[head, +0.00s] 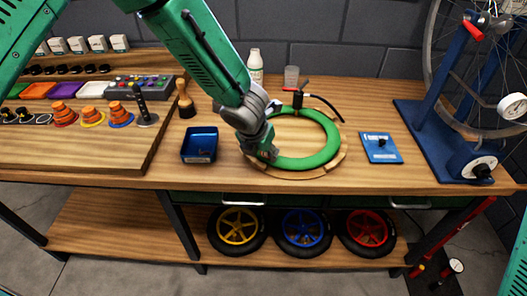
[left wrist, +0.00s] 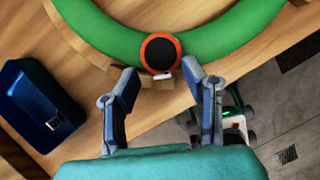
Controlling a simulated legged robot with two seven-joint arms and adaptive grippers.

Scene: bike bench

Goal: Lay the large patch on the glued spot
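A round black patch with an orange rim (left wrist: 160,52) lies on the near part of the green tube (left wrist: 100,25) in the left wrist view. Any glued spot under it is hidden, and the arm hides the patch in the head view. The tube (head: 330,150) rests as a ring on a round wooden holder (head: 343,152). My left gripper (head: 264,153) is at the tube's near left side. In the left wrist view its two fingers (left wrist: 165,95) are spread on the near side of the patch, with nothing between them. My right gripper is not in view.
A blue tray (head: 199,145) stands left of the tube; a blue plate (head: 381,148) lies right. A wheel stand (head: 445,140) bounds the right. Bare bench lies between ring and plate.

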